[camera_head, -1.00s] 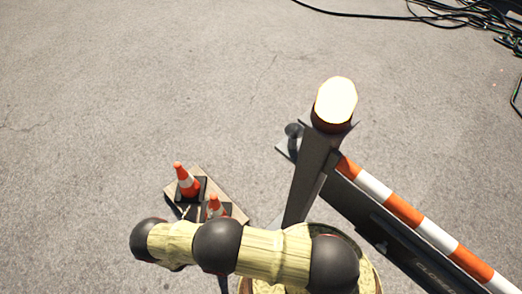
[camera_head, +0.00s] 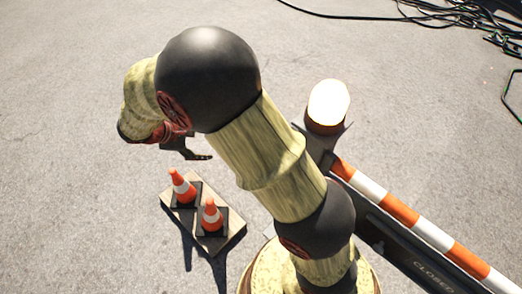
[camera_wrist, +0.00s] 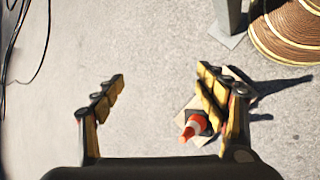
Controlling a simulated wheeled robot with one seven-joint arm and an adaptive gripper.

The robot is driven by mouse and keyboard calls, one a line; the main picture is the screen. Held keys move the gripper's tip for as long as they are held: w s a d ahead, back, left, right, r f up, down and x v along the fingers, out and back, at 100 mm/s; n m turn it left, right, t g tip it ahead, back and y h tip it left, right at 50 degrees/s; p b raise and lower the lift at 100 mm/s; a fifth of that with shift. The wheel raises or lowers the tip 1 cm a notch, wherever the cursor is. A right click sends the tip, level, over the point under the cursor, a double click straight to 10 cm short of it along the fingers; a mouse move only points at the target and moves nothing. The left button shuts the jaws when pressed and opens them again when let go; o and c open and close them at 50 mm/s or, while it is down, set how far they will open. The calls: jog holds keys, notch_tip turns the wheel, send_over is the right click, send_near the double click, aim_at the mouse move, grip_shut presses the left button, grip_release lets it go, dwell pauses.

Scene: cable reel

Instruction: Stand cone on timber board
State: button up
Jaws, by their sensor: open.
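Two orange and white cones stand upright on the timber board in the head view. The rear-left cone (camera_head: 181,187) and the front-right cone (camera_head: 211,215) each have a dark square base. The timber board (camera_head: 233,236) lies on the ground. My gripper (camera_head: 190,155) is raised above and behind the board, partly hidden by my arm. In the wrist view my gripper (camera_wrist: 160,95) is open and empty, its fingers wide apart. One cone (camera_wrist: 191,129) shows by the right finger, which hides part of the board (camera_wrist: 198,140) and perhaps the other cone.
Black cables (camera_head: 420,18) lie at the far right. A cable reel (camera_wrist: 290,30) shows in the wrist view. The pavement to the left is clear.

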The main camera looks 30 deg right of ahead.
jog(key=s+d+r+m+y, duration=0.4)
jog(key=s+d+r+m, duration=0.15)
jog(key=s+r, duration=0.65)
jog(key=s+d+r+m+t+y, duration=0.1)
jog(key=s+r+m+t, duration=0.1)
jog(key=s+r, duration=0.2)
jog(key=s+r+m+t+y, duration=0.1)
jog(key=s+r+m+y, duration=0.1)
jog(key=s, duration=0.7)
jog(key=shift+s+d+r+m+t, duration=0.35)
jog(key=shift+r+m, duration=0.2)
jog(key=shift+r, duration=0.6)
jog(key=shift+w, duration=0.1)
